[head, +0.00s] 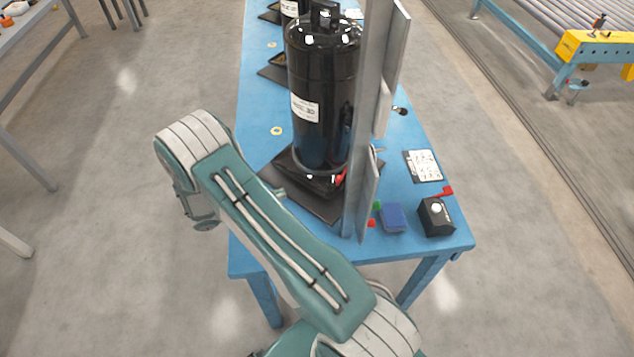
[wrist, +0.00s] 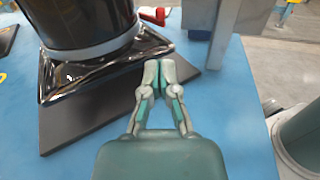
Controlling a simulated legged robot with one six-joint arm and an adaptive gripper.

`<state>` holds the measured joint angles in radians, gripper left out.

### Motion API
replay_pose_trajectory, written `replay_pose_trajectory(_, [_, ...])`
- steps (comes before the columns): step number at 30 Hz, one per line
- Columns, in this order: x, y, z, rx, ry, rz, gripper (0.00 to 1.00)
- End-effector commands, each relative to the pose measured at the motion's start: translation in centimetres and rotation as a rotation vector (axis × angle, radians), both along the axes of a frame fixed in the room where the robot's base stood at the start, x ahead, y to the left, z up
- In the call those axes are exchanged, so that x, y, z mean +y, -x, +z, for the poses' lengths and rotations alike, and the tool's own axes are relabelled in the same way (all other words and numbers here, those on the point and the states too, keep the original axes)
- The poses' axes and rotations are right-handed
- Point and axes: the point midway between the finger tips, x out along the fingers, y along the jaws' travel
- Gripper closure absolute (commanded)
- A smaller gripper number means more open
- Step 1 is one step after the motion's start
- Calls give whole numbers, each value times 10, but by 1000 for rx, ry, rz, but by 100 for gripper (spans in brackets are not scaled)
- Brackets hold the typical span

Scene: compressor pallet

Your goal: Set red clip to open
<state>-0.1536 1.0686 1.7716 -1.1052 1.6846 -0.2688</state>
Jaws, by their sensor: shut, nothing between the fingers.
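A red clip (head: 340,178) sits low at the front right of the black compressor (head: 320,95), beside its base. In the wrist view the red clip (wrist: 155,15) shows at the top, with a pale cylindrical part at its left end. I cannot tell its exact setting. My gripper (wrist: 158,72) is shut and empty, its fingertips together over the edge of the black base plate (wrist: 85,122). The clip is beyond the fingertips, apart from them. In the head view my arm hides most of the gripper.
A grey upright post (head: 368,120) stands right of the compressor; it also shows in the wrist view (wrist: 225,30). A blue block (head: 393,218), a black box (head: 436,217) and a printed card (head: 423,166) lie on the blue table (head: 410,247). Open floor surrounds the table.

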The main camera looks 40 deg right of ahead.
Motion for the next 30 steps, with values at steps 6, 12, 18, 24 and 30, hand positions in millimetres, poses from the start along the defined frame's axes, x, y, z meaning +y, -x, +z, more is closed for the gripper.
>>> replay_pose_trajectory(6, [-30,11,0,0,-1,-6,100])
replay_pose_trajectory(12, [-66,23,-1,0,-2,-7,100])
replay_pose_trajectory(18, [-100,35,-2,0,-2,-6,100])
replay_pose_trajectory(24, [-124,42,-3,-2,-1,-3,100])
replay_pose_trajectory(30, [-130,45,-3,-2,-2,-2,100])
